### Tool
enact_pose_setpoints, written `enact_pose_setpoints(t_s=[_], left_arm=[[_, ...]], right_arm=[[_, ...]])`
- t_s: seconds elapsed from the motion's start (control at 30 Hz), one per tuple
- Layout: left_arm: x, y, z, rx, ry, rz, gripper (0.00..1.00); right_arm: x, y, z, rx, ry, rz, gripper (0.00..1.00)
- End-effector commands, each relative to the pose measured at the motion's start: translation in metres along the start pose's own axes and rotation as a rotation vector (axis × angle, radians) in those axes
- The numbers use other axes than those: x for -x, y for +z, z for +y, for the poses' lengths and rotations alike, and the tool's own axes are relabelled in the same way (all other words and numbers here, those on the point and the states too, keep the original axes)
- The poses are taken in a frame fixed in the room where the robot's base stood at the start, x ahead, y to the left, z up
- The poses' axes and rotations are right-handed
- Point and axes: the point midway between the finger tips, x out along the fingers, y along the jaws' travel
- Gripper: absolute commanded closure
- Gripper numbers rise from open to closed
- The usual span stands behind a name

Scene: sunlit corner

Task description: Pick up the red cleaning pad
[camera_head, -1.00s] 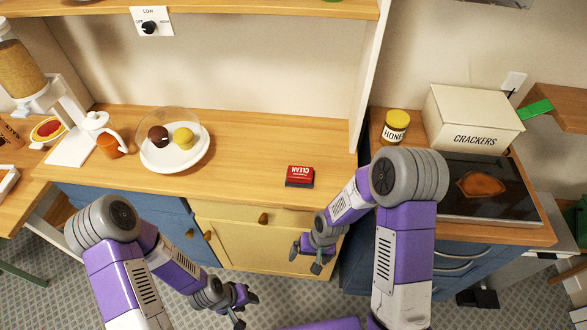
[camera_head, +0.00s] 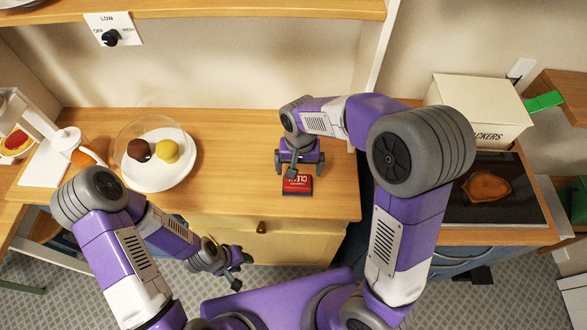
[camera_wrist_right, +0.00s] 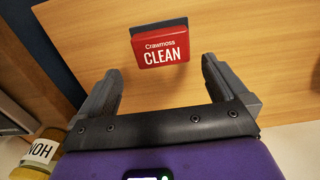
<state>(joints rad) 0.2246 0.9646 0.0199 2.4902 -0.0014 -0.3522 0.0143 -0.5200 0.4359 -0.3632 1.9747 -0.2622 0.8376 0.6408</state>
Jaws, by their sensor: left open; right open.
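The red cleaning pad (camera_head: 298,186) lies on the wooden counter near its front edge. It is red with "CLEAN" in white and has a dark side. In the right wrist view the pad (camera_wrist_right: 160,48) lies ahead of the fingertips, roughly centred between them. My right gripper (camera_head: 299,172) is open and empty, over the counter just behind the pad, partly covering the pad's top edge in the head view. Its two fingers also show apart in the right wrist view (camera_wrist_right: 158,70). My left gripper (camera_head: 238,272) is open and empty, in front of the lower cabinet.
A white plate (camera_head: 155,175) with a brown and a yellow round item under a clear dome stands left on the counter (camera_head: 235,150). A crackers box (camera_head: 475,105) and a dark cooktop (camera_head: 500,205) are at right. The honey jar (camera_wrist_right: 40,150) shows at the wrist view's lower left.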

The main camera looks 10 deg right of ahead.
Motion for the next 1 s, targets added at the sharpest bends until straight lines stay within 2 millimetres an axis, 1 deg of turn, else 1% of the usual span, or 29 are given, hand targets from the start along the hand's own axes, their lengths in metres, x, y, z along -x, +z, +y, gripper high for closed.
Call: enact_pose_setpoints(t_s=[0.03,0.27,0.4,0.5,0.6,0.8,0.83,1.0], left_arm=[[-0.002,0.000,-0.001,0.000,0.000,-0.001,0.57],[-0.009,0.000,-0.004,0.000,0.000,-0.001,0.57],[-0.015,0.000,-0.006,0.000,0.000,-0.001,0.57],[-0.017,-0.001,-0.007,0.001,0.000,-0.001,0.57],[-0.018,-0.001,-0.007,0.000,0.000,0.000,0.57],[-0.017,-0.001,-0.006,0.000,0.000,0.000,0.57],[-0.017,-0.001,-0.006,0.000,0.000,0.000,0.57],[-0.017,-0.001,-0.006,0.000,0.000,0.000,0.57]], right_arm=[[-0.007,0.001,0.000,0.000,0.003,-0.004,0.00],[-0.034,-0.001,-0.001,0.000,0.003,-0.004,0.00],[-0.057,-0.002,-0.004,0.000,0.003,-0.005,0.00],[-0.068,-0.002,-0.004,0.000,0.002,-0.004,0.00],[-0.073,-0.002,-0.004,0.000,0.001,-0.002,0.00],[-0.073,-0.003,-0.004,0.000,0.000,-0.001,0.00],[-0.073,-0.003,-0.004,0.000,0.000,-0.001,0.02],[-0.072,-0.003,-0.004,0.000,0.000,-0.001,0.28]])
